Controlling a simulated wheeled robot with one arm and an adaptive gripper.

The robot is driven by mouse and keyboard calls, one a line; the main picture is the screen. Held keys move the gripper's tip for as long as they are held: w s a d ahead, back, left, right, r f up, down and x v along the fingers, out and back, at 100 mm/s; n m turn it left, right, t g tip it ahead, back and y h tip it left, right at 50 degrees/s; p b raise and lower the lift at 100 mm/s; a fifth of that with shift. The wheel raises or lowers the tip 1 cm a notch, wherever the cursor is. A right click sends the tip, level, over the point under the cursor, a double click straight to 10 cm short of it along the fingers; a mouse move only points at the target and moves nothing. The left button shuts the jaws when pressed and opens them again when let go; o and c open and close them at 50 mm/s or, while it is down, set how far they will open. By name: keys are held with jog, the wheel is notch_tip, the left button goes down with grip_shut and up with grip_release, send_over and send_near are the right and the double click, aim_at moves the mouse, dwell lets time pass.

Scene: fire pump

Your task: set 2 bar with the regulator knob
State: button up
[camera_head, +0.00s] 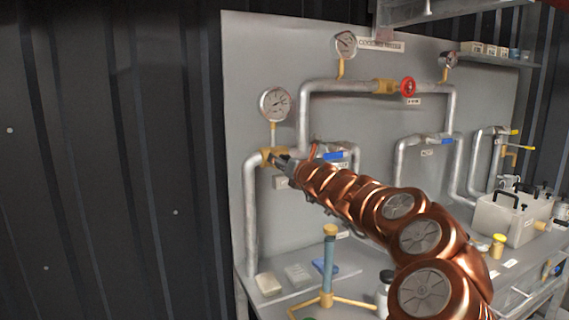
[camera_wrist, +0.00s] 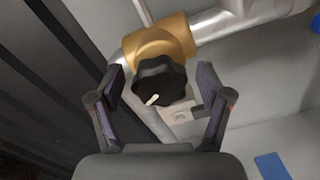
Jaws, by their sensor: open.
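The regulator knob (camera_wrist: 160,80) is black and lobed, with a white pointer mark toward its lower left in the wrist view. It sits on a brass regulator body (camera_wrist: 158,38), which also shows in the head view (camera_head: 267,156) on the left pipe. My gripper (camera_wrist: 163,86) is open, with one finger on each side of the knob and gaps visible between. In the head view my gripper (camera_head: 284,163) is at the regulator and hides the knob. A round gauge (camera_head: 274,104) stands above the regulator; its reading is too small to tell.
A red handwheel (camera_head: 408,87) is on the upper pipe. A blue valve handle (camera_head: 334,155) is just right of my gripper. A bench (camera_head: 350,283) below carries a blue and brass upright (camera_head: 329,262). A dark corrugated wall (camera_head: 110,160) is at left.

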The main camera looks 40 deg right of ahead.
jog(key=c, duration=1.2)
